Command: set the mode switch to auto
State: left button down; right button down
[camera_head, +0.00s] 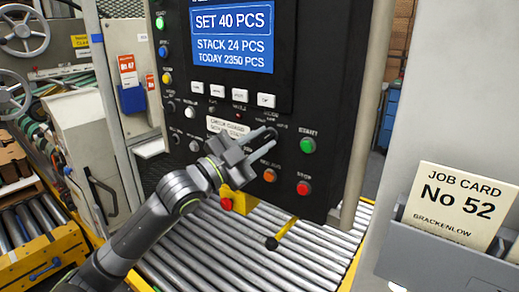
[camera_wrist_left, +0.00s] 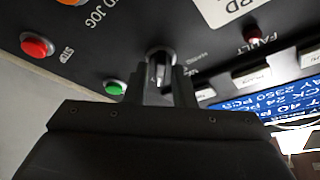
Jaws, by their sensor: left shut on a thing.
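My right gripper is not in view.
Close around the switch are a green button (camera_head: 308,145), a red stop button (camera_head: 304,188), an orange jog button (camera_head: 270,175) and a white label (camera_head: 226,127). A blue screen (camera_head: 232,38) is above. A roller conveyor (camera_head: 300,262) runs below; a job card (camera_head: 462,205) stands right.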

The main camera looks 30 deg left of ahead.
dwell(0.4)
pick_arm(q)
jog(key=c, duration=1.5)
grip_release()
jog(key=shift+s+a+f+p, duration=0.15)
jog(key=shift+s+a+p, duration=0.2)
jog(key=shift+s+p, duration=0.3)
jog(key=p+v, duration=1.6)
jog(key=p, duration=0.3)
